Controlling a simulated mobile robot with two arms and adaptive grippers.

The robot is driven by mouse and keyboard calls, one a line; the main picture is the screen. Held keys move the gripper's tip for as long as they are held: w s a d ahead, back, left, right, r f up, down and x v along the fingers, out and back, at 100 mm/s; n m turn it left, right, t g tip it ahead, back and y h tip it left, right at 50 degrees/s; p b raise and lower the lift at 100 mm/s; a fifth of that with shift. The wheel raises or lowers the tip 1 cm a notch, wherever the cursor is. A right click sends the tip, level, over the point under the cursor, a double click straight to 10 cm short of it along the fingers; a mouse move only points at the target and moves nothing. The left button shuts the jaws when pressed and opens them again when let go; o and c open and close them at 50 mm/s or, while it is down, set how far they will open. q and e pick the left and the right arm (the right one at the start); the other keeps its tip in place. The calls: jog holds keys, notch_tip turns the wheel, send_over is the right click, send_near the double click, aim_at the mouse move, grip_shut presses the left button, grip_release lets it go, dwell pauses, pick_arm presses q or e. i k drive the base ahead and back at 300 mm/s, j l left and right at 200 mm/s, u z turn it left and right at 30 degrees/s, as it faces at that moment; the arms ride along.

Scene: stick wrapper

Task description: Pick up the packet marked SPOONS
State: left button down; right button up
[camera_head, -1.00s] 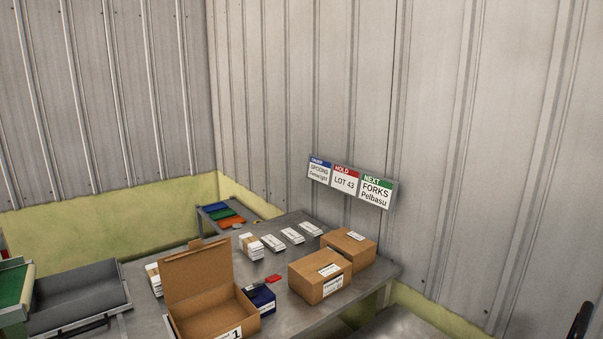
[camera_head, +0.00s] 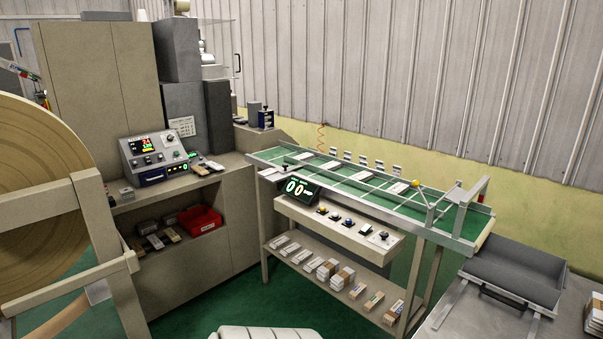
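Several small packets lie on the lower shelf (camera_head: 311,284) under the green conveyor. Some are white packets (camera_head: 290,250), some are white stacks with brown bands (camera_head: 343,279), and some are single packets with brown or coloured parts (camera_head: 373,302). More packets (camera_head: 171,235) lie in the open cabinet bay at left. Their print is too small to read, so I cannot tell which one is marked SPOONS. Neither of my grippers is in view.
A green conveyor (camera_head: 345,181) with metal rails runs above the shelf. A control panel (camera_head: 157,157) sits on the cabinet. A red bin (camera_head: 201,221) is in the bay. A large brown roll (camera_head: 35,190) stands at left. A grey tray (camera_head: 515,270) is at right.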

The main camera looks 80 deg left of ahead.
aim_at(333, 165)
jog(key=j+u, duration=0.3)
jog(key=i+j+u, duration=0.3)
jog(key=j, duration=0.2)
jog(key=j+u, duration=0.3)
jog(key=i+j+u, duration=0.45)
jog(key=j+u, duration=0.15)
jog(key=i+j, duration=0.85)
jog(key=j, duration=0.25)
jog(key=u, duration=0.05)
